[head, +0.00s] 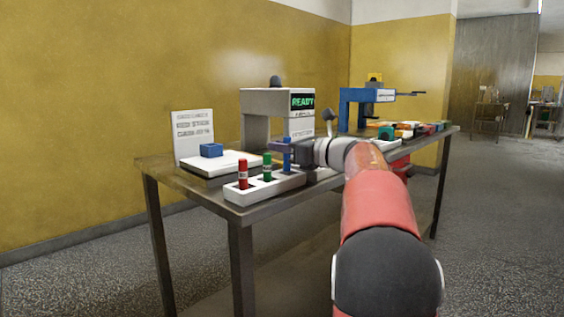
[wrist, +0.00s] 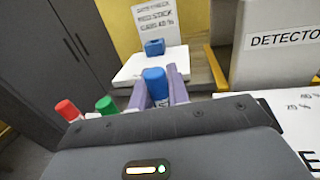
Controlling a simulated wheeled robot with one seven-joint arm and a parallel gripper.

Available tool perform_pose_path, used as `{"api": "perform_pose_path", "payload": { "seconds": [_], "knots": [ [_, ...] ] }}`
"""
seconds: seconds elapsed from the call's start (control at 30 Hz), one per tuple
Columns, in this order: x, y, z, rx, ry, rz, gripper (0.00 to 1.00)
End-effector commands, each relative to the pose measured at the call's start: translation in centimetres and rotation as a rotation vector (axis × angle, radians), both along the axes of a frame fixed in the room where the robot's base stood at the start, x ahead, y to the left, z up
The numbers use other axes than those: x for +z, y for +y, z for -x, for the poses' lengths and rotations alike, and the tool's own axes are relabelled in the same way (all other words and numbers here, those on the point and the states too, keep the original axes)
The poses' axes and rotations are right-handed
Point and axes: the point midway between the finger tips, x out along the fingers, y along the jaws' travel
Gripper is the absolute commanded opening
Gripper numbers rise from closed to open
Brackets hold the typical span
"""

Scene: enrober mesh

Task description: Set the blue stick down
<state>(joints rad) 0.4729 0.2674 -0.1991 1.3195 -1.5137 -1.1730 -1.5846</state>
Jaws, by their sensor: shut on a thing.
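The blue stick (head: 287,158) stands upright at the right end of the white holder (head: 250,193). My gripper (head: 290,151) is shut on it. In the wrist view the blue stick (wrist: 156,84) shows between the two purple fingers (wrist: 157,92). Its lower end meets the holder's right part in the head view; I cannot tell whether it sits in a slot. The red stick (head: 243,174) and green stick (head: 266,167) stand upright in the holder, left of the blue one. Their tops also show at the left of the wrist view.
A blue block (head: 211,150) lies on a white plate (head: 222,164) before a printed sign (head: 193,136). A grey detector (head: 262,103) with a READY screen stands behind the holder. A blue machine (head: 354,104) and several coloured pieces (head: 405,130) occupy the table's right part.

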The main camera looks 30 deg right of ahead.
Motion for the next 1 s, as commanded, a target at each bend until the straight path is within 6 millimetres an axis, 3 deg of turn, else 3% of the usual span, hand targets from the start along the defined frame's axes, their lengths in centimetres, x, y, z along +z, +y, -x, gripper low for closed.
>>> {"api": "perform_pose_path", "payload": {
  "seconds": [0.17, 0.43, 0.47, 0.6, 1.0],
  "knots": [
    [-2.6, 0.0, 0.0, 0.0, 0.001, -0.003, 0.0],
    [-3.0, 0.0, 0.0, 0.0, 0.002, -0.001, 0.0],
    [-3.0, 0.0, 0.0, 0.0, 0.002, -0.001, 0.21],
    [-3.0, 0.0, 0.0, 0.0, 0.002, -0.001, 0.39],
    [-3.0, -0.5, 0.8, -0.003, 0.001, -0.002, 0.39]
  ]
}}
